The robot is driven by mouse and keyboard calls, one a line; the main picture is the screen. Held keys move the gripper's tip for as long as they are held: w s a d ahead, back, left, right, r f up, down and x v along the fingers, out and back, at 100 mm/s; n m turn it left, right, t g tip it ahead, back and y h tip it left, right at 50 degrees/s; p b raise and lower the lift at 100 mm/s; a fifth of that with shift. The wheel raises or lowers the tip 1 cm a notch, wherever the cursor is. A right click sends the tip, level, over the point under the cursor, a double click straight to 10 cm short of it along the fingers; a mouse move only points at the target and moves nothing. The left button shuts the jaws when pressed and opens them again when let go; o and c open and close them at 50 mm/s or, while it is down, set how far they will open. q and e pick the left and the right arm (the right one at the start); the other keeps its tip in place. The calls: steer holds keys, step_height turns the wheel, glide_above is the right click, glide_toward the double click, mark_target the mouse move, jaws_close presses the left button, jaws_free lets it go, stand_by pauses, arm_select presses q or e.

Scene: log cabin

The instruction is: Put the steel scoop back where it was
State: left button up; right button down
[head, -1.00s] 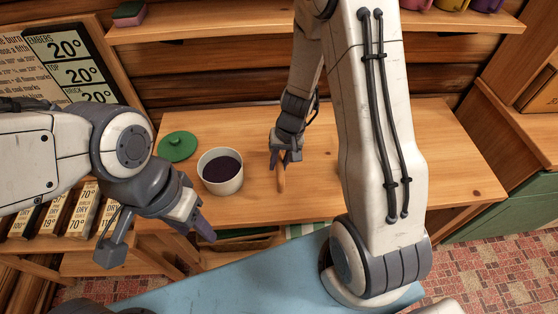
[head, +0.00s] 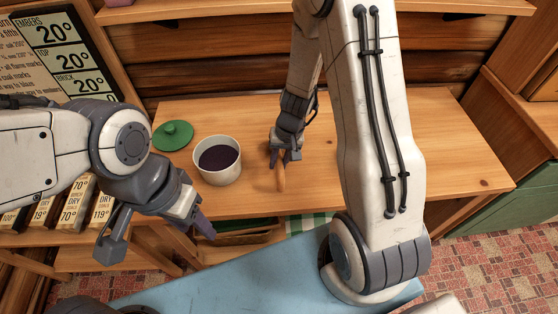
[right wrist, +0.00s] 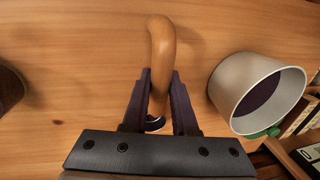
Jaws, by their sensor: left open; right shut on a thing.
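My right gripper (head: 286,154) is shut on a tan wooden handle, which I take to be that of the steel scoop (head: 280,176). In the right wrist view the curved handle (right wrist: 161,55) stands out from between the fingers. A small shiny metal bit shows low between them; the rest of the scoop is hidden. The gripper is over the wooden table, right of a pale round tub (head: 217,176) with dark contents. I cannot tell whether the scoop touches the table. My left gripper (head: 158,232) is open and empty, in front of the table's left end.
A green lid (head: 173,135) lies on the table (head: 410,140) behind and left of the tub. A blue surface (head: 230,280) is in front. Labelled boxes (head: 72,205) stand at the left.

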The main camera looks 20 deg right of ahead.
steer(key=shift+f+b, duration=0.65)
steer(key=shift+b, duration=0.05)
steer(key=c, duration=0.6)
jaws_free()
steer(key=shift+r, duration=0.15)
